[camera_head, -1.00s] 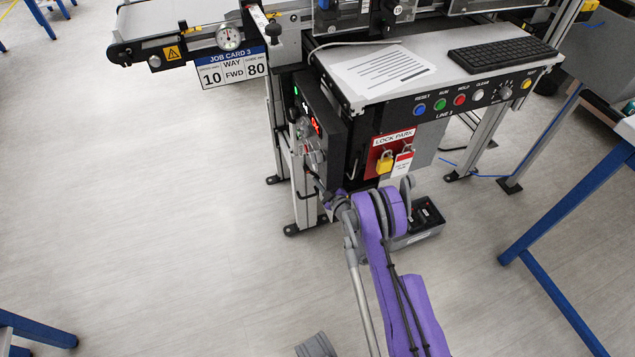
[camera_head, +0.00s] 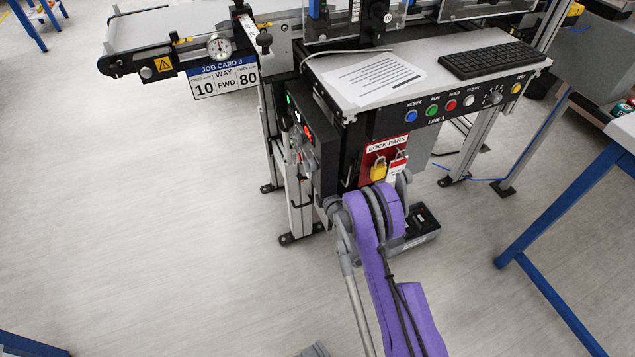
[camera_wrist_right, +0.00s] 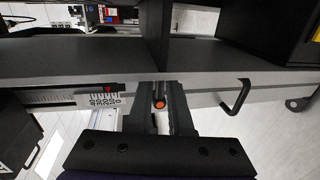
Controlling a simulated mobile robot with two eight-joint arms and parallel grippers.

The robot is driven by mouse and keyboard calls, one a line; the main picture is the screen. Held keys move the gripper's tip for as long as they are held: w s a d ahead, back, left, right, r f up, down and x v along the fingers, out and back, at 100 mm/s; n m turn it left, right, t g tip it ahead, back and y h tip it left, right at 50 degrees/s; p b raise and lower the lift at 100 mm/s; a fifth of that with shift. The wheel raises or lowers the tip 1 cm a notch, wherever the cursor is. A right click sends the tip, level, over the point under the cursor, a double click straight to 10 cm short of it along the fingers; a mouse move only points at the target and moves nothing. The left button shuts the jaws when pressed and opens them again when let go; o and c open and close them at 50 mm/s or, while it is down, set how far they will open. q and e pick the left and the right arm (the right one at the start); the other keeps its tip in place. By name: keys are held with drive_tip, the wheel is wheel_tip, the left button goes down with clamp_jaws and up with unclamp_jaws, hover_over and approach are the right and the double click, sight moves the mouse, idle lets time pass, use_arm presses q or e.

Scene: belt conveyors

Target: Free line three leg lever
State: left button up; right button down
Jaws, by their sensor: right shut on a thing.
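The line 3 stand, with a leg (camera_head: 302,205) under its console, is in the middle of the head view. My right arm, in purple, reaches up to its front. Its gripper is hidden there behind the arm and the stand. In the right wrist view my right gripper (camera_wrist_right: 161,100) has its dark fingers close together around a slim part with an orange round end (camera_wrist_right: 160,103). This looks like the lever, just below a grey frame edge. Most of the lever is hidden. My left gripper is not in view.
A red lock park board (camera_head: 371,158) with a yellow padlock (camera_head: 378,172) and a tag is close above my right arm. A black box (camera_head: 424,222) lies on the floor beside it. A blue-legged table (camera_head: 560,215) stands right. The wrist view shows a black hook handle (camera_wrist_right: 237,98). Floor at left is free.

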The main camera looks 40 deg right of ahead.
drive_tip(key=shift+r+n, duration=0.25)
drive_tip(key=shift+n, duration=0.15)
drive_tip(key=c, duration=0.8)
unclamp_jaws()
drive_tip(key=shift+c, duration=0.2)
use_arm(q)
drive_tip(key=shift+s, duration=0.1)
use_arm(e)
drive_tip(key=shift+s, duration=0.1)
